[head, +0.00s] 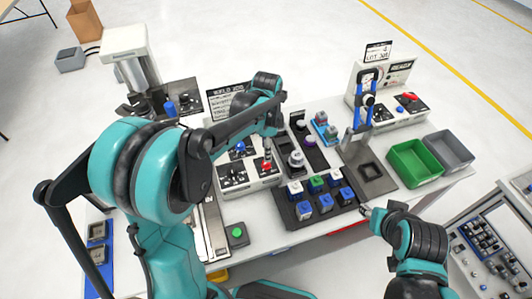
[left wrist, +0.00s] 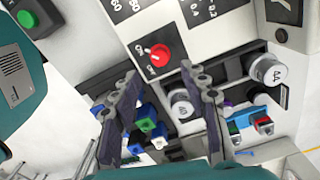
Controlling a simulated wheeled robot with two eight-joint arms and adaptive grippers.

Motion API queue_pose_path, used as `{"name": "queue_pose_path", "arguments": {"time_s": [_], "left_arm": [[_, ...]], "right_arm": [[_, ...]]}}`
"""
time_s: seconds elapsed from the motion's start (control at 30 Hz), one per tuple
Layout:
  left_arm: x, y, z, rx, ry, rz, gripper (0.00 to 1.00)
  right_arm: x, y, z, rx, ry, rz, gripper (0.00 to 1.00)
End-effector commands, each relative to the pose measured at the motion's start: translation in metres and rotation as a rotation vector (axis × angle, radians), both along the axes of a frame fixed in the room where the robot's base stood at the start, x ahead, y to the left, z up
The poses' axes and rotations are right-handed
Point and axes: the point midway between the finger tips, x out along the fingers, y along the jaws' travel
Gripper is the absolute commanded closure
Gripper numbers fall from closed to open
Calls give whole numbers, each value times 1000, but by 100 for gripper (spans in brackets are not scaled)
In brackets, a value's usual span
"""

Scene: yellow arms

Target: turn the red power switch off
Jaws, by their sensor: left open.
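The red power switch (left wrist: 158,54) is a round red knob on a white panel with a small printed label beside it. In the head view the red switch (head: 266,167) sits at the right end of a white control box (head: 250,184), partly hidden by my gripper. My left gripper (left wrist: 158,73) is open, its two fingers apart with the red knob beyond the gap between their tips. In the head view my left gripper (head: 267,148) hangs just above the switch; contact cannot be told. My right gripper (head: 368,211) is at the table's front edge, away from the switch, its jaws too small to read.
A blue knob (head: 238,149) and a black knob (head: 232,173) share the control box. A tray of coloured blocks (head: 316,203) lies to the right. A second panel with a red knob (head: 407,97) stands farther right, near green (head: 413,165) and grey (head: 449,149) bins.

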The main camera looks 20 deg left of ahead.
Motion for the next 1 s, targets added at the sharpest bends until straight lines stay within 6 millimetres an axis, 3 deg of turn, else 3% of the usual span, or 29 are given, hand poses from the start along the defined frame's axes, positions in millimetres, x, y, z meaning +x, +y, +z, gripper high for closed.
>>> {"name": "queue_pose_path", "arguments": {"time_s": [0.33, 0.73, 0.77, 0.9, 0.93, 1.0], "left_arm": [[0, 0, -57, 0, -2, 3, 56], [0, 0, -67, 0, -2, 3, 56], [0, 0, -67, 0, -2, 3, 58], [0, 0, -67, 0, -2, 3, 95], [0, 0, -67, 0, -2, 3, 100], [0, 0, -67, 0, -2, 3, 100]], "right_arm": [[0, 0, -18, 0, 0, 0, 60], [0, 0, -19, 0, 0, 0, 60], [0, 0, -19, 0, 0, 0, 60], [0, 0, -19, 0, 0, 0, 60], [0, 0, -19, 0, 0, 0, 60], [0, 0, -20, 0, 0, 0, 60]]}}
